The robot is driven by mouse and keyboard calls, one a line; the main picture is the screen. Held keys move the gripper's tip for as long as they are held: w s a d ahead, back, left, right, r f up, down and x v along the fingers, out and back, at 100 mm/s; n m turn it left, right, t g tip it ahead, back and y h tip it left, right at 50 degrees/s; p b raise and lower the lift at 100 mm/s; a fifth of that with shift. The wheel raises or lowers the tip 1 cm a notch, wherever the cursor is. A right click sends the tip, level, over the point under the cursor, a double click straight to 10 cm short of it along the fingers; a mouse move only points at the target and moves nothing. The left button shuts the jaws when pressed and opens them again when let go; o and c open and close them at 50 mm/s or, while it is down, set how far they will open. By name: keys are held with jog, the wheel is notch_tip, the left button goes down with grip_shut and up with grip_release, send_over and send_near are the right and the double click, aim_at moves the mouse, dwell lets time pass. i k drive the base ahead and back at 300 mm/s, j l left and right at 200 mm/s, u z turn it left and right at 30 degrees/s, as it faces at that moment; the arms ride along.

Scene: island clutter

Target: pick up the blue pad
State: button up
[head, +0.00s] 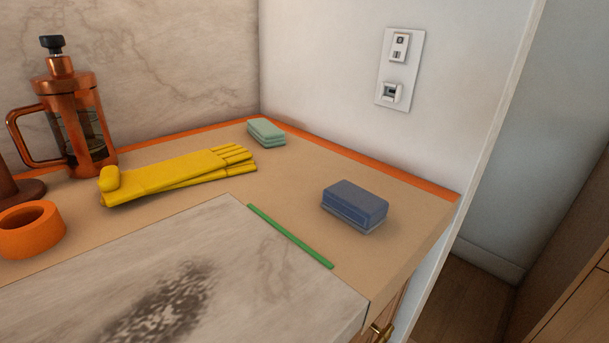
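The blue pad (354,205) is a thick dark-blue block with a paler grey-blue layer along its bottom. It lies flat on the tan counter (270,212), right of the picture's middle, near the counter's right edge. Nothing covers it. My gripper is not in view, so its state and its place relative to the pad do not show.
A green stick (290,236) lies left of the pad, along a grey stone slab (190,275). A pale green sponge (266,132), yellow gloves (175,176), an orange tape roll (30,229) and a copper French press (78,120) stand farther left. Counter around the pad is clear.

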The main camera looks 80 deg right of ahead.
aim_at(364, 211)
jog(key=z, duration=2.1)
